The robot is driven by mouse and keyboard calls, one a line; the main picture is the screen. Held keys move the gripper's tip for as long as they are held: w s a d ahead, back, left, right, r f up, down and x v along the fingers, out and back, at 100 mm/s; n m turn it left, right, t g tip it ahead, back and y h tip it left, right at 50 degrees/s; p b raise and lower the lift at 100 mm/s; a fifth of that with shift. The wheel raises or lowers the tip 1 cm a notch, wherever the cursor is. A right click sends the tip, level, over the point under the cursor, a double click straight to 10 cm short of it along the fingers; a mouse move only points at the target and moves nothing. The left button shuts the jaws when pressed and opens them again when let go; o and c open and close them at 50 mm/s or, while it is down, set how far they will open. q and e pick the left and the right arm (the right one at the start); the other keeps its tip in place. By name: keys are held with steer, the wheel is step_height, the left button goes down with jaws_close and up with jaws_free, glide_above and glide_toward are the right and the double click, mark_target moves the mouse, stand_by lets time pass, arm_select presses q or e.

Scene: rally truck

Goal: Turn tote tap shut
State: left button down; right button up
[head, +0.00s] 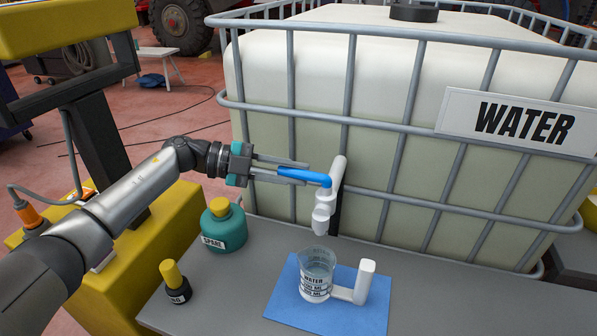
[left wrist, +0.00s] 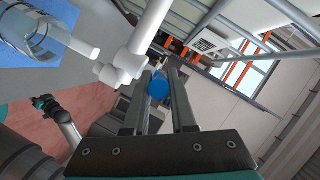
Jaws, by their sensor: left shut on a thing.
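The white tap (head: 324,205) is on the front of the water tote (head: 400,165), its spout pointing down. Its blue handle (head: 310,177) sticks out to the left, crosswise to the spout. My left gripper (head: 297,172) is shut on the blue handle, with its fingers on either side. In the left wrist view the handle (left wrist: 159,88) shows end-on between the fingers of my left gripper (left wrist: 160,90), beside the white tap body (left wrist: 125,68). A small teal-tipped gripper (left wrist: 42,103), apparently my right one, shows in the left wrist view; its jaws are unclear.
A clear measuring jug (head: 316,275) marked WATER stands on a blue mat (head: 285,293) below the spout. A green SPARE bottle (head: 224,230) and a small dark yellow-capped bottle (head: 175,284) stand left on the grey bench (head: 440,300). Grey cage bars (head: 290,90) surround the tote.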

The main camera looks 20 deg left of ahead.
arm_select(q)
steer(key=c, duration=0.7)
jaws_free()
steer(key=shift+c, duration=0.2)
arm_select(e)
steer(key=shift+w+d, duration=0.1)
steer(key=shift+w, duration=0.05)
arm_select(q)
steer(key=shift+a, duration=0.1)
steer(key=shift+s+a+r, duration=0.1)
steer(key=shift+s+a, duration=0.05)
steer(key=shift+a, duration=0.2)
steer(key=p+v, duration=0.1)
steer(key=v, duration=1.3)
steer(key=shift+s+p, duration=0.2)
steer(key=shift+p, duration=0.2)
arm_select(e)
steer(key=s+d, duration=0.1)
steer(key=s+d+f, duration=0.1)
steer(key=s, duration=0.1)
steer(key=shift+d+f, duration=0.1)
